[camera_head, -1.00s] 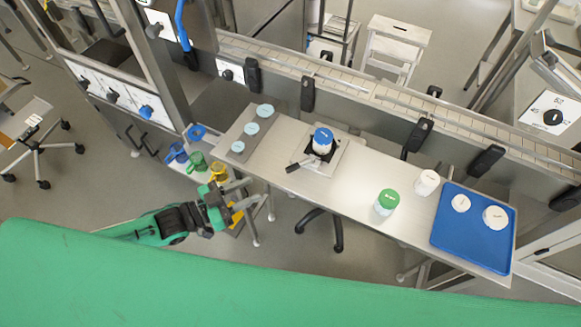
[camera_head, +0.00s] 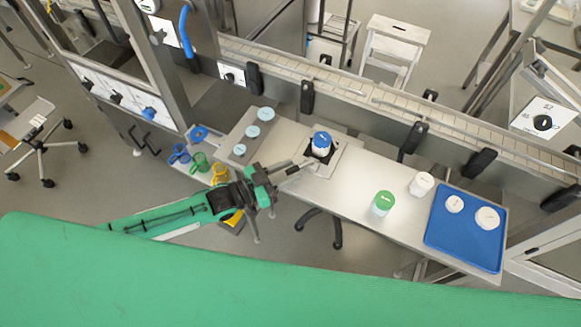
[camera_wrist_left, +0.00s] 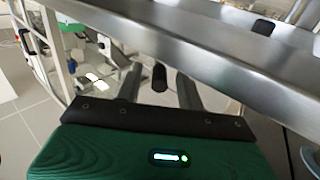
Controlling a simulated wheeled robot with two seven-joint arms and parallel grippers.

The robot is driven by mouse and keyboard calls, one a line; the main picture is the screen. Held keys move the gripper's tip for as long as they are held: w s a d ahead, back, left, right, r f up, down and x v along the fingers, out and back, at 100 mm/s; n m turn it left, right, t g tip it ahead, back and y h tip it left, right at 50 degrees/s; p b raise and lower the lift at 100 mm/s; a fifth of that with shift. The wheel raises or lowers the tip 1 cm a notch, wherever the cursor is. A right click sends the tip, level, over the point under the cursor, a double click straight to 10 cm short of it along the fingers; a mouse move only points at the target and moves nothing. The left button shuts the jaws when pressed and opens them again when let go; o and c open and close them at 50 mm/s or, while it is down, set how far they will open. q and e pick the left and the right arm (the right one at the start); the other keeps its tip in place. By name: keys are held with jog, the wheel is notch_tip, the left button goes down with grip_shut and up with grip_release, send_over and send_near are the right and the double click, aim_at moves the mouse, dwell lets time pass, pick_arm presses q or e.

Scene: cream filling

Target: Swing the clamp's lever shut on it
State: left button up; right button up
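The clamp's grey base plate (camera_head: 342,160) sits on the metal bench. A white jar with a blue lid (camera_head: 321,143) stands upright in the clamp's dark holder. The clamp's lever points left toward the bench's front edge, its outer end hidden by my gripper in the head view. In the left wrist view, a dark cylinder that looks like the lever's grip (camera_wrist_left: 160,77) lies between the fingers, with gaps on both sides. My left gripper (camera_head: 284,173) is open at the lever's end; its fingers also show in the left wrist view (camera_wrist_left: 159,90). My right gripper is out of view.
A green-lidded jar (camera_head: 383,203), a white container (camera_head: 421,184) and a blue tray (camera_head: 448,243) with two white items stand to the right. A grey board (camera_head: 233,134) with pale blue discs and several coloured jugs (camera_head: 199,161) are left. A conveyor (camera_head: 390,103) runs behind.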

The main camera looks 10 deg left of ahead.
pick_arm(q)
jog(key=shift+w+d, duration=0.3)
jog(key=shift+d, duration=0.15)
grip_shut()
